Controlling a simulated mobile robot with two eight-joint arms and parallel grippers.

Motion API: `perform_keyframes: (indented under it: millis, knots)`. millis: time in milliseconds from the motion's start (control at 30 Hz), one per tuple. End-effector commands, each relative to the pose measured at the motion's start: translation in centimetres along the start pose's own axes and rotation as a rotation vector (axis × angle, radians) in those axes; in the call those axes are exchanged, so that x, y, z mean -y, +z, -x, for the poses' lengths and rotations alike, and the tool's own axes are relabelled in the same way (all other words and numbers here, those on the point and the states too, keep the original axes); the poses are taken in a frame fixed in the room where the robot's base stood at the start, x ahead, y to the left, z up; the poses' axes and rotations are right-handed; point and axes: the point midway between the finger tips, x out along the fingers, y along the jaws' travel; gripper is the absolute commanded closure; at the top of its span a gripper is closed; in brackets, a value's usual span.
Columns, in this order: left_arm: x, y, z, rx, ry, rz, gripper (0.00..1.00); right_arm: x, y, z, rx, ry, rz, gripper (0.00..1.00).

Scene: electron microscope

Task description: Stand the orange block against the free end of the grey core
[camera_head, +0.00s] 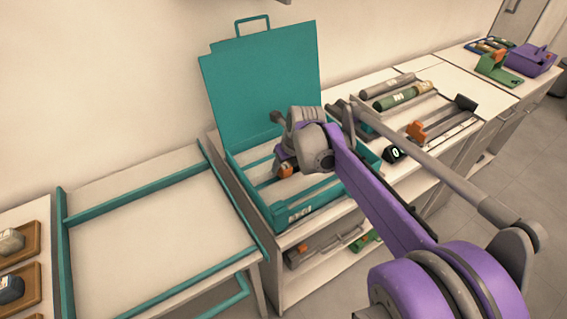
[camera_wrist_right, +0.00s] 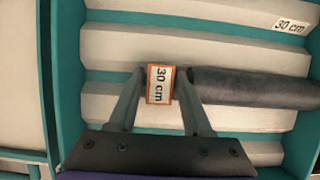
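The orange block (camera_wrist_right: 151,85), with a white face reading "30 cm", is between the fingertips of my right gripper (camera_wrist_right: 160,77) in the right wrist view. The fingers touch or nearly touch both its sides and look shut on it. The grey core (camera_wrist_right: 255,88) lies in a trough just right of the block, its near end close to the right finger. Whether block and core touch is hidden by that finger. In the head view the orange block (camera_head: 286,171) shows low in the teal box (camera_head: 276,216), under my right gripper, which hides the core. My left gripper is not in view.
The box's teal lid (camera_head: 262,75) stands open behind. A tray with cylinders (camera_head: 395,95) and another orange block (camera_head: 415,130) is to the right, near a small black display (camera_head: 394,154). An empty teal-edged table (camera_head: 155,235) is left of the box.

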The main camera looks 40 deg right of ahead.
Motion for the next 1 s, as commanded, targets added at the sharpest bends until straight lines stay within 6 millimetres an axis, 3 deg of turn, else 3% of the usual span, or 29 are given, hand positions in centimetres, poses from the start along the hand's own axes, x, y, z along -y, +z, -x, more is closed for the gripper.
perform_keyframes:
  millis: [233, 367, 800, 1000]
  knots:
    - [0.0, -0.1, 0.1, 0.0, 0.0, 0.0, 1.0, 0.0, 0.1, 0.2, 0.0, 0.0, 0.0, 0.51]
    - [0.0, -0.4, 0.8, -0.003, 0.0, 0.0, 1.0, 0.0, 0.5, 1.3, 0.001, 0.0, 0.0, 0.51]
    - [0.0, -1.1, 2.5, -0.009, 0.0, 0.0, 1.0, 0.0, 0.4, 10.3, 0.001, 0.0, -0.001, 0.51]
    - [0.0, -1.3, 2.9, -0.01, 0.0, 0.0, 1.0, 0.0, 0.3, 12.5, 0.0, 0.0, -0.001, 0.51]
